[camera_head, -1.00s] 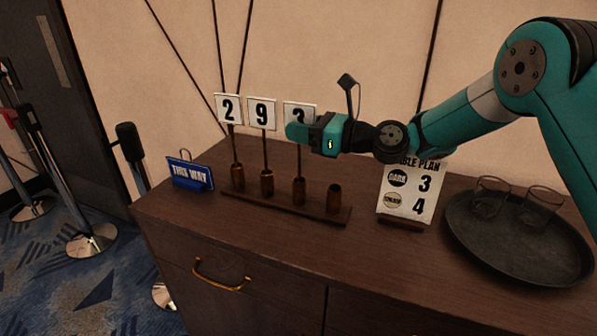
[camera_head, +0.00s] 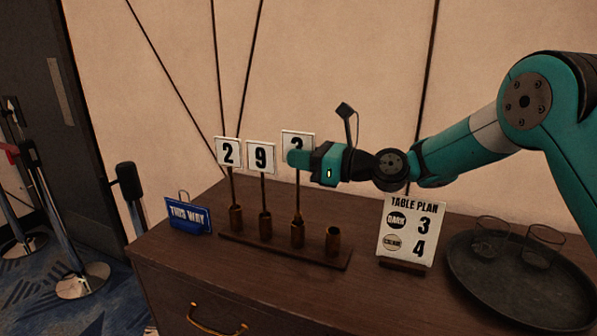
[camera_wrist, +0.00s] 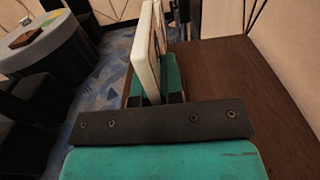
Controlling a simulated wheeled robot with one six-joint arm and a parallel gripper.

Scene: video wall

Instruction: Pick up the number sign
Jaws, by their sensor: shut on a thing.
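Three white number signs stand on thin stems in a dark wooden rack (camera_head: 285,252) on the cabinet: a 2 sign (camera_head: 229,152), a 9 sign (camera_head: 261,157) and a third sign (camera_head: 298,136), apparently a 3, its lower part hidden by my gripper. My gripper (camera_head: 298,159) is shut on this third sign. Its stem runs down to the third brass cup (camera_head: 297,236) and sits higher than its neighbours; I cannot tell whether its foot is clear of the cup. In the wrist view a pale sign panel (camera_wrist: 147,50) stands edge-on between the teal fingers.
A fourth cup (camera_head: 333,241) in the rack is empty. A blue THIS WAY sign (camera_head: 187,215) stands at left. A TABLE PLAN card (camera_head: 408,230) and a black tray (camera_head: 480,295) with two glasses are at right. A wall stands behind.

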